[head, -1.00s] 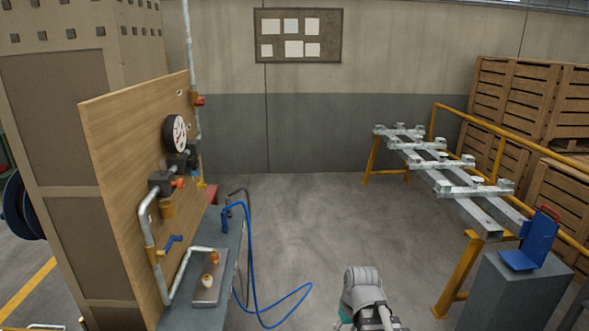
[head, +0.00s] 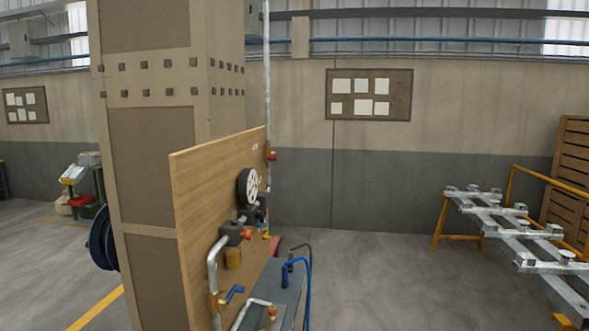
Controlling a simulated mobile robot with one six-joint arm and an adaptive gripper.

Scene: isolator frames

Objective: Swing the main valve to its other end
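A wooden panel (head: 200,200) carries pipework with several fittings. A blue lever handle (head: 235,293) sits low on the panel, beside a brass valve body (head: 216,303) on the grey pipe. Its lever slants up to the right. A small red-handled fitting (head: 272,156) sits on the upright pipe higher up. I cannot tell from the picture which of these is the main valve. My gripper is not in view.
A round gauge (head: 247,187) and dark units with an orange knob (head: 247,234) stick out from the panel. A grey bench (head: 287,290) with a blue hose (head: 308,275) stands below. A galvanised rack (head: 510,230) stands at right. The floor between is clear.

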